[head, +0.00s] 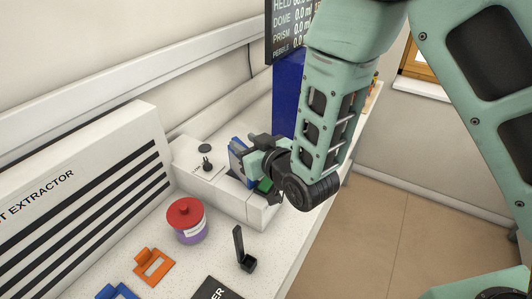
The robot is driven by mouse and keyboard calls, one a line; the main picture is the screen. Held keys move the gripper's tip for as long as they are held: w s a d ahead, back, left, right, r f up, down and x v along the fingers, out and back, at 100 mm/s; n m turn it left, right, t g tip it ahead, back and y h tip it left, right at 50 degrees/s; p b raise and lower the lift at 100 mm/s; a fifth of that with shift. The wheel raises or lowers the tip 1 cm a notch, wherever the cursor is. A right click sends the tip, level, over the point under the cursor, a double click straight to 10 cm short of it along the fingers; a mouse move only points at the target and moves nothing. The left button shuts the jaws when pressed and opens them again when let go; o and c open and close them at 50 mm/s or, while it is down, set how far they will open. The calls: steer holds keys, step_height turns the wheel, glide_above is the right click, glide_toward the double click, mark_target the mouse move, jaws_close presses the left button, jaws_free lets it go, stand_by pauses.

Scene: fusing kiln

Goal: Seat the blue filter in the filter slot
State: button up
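A blue frame (118,292) lies flat on the counter at the bottom left, cut off by the picture's lower edge; its shape resembles the orange frame beside it. My gripper (246,161) is at the far end of the white device (215,183), with its fingers pointing left. An upright blue piece (237,158) with a paler face is at the fingertips; I cannot tell whether it is held or stands behind them. A small green piece (265,186) shows below my gripper. I cannot make out the filter slot, and the arm hides part of the device.
The orange frame (152,266), a purple jar with a red lid (187,216) and a black upright holder (244,254) are on the counter. A large extractor (75,205) is on the left. A tall blue block (288,92) and a dark display (288,30) stand behind my gripper.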

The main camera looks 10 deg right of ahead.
steer(key=p+v, duration=0.2)
steer(key=v, duration=0.4)
steer(key=shift+r+p, duration=0.25)
steer(key=shift+p, duration=0.05)
steer(key=p+v, duration=0.1)
steer(key=p, duration=0.2)
steer(key=p+v, duration=0.1)
steer(key=p, duration=0.2)
steer(key=shift+s+d+f, duration=0.1)
steer(key=shift+s+f, duration=0.05)
steer(key=shift+s, duration=0.15)
